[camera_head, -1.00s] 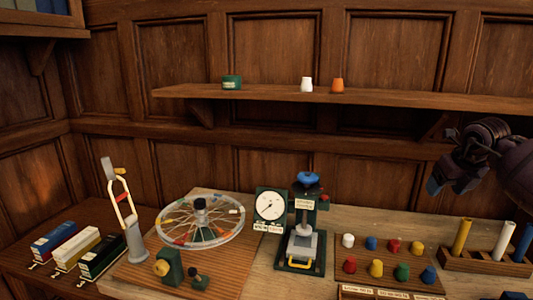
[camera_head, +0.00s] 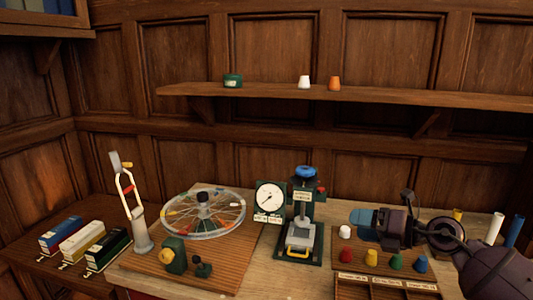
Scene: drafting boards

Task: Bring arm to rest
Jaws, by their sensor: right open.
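My right arm comes in from the lower right. Its gripper (camera_head: 364,218) is low over the peg board, pointing left, with bluish fingertips beside the press. I see nothing held between the fingers. The gripper and wrist hide the back row of coloured pegs and part of the board. My left gripper is not in view.
The green press (camera_head: 302,225) with a blue knob stands left of the gripper, beside a dial gauge (camera_head: 270,198). A spoked wheel (camera_head: 203,213) lies further left. A wall shelf (camera_head: 400,97) runs behind.

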